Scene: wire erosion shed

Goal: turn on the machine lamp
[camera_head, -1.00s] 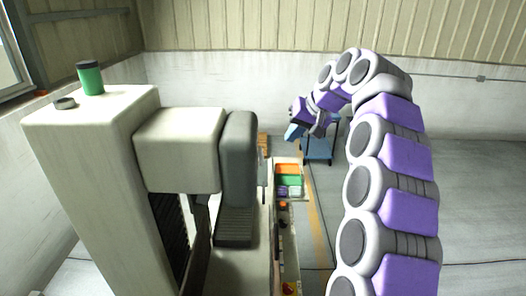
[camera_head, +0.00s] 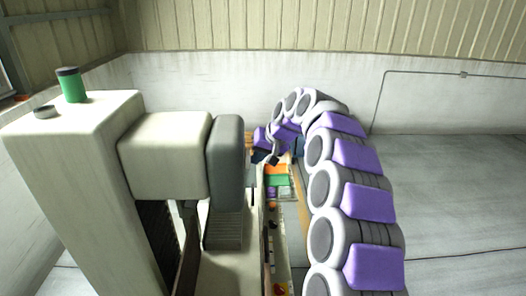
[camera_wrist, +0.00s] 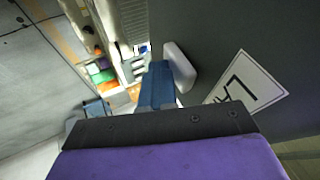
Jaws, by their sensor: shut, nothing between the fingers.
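The cream machine (camera_head: 75,185) with its grey head (camera_head: 226,165) stands at the left of the head view. In the wrist view, a dark grey panel (camera_wrist: 225,40) fills the right side and carries a white diamond label (camera_wrist: 247,84) with a black mark. A pale rounded block (camera_wrist: 180,66) sits against this panel, close beside my blue fingers; I cannot tell whether it is the lamp or whether they touch. My gripper (camera_wrist: 158,82) is shut and empty. In the head view my gripper (camera_head: 263,157) is small and dark beyond the grey head. No lit lamp is recognisable.
A narrow bench with orange and green bins (camera_head: 277,175) and small items runs beside the machine. A green cylinder (camera_head: 71,85) and a dark ring (camera_head: 45,112) sit on the machine top. Open floor (camera_head: 450,190) lies to the right.

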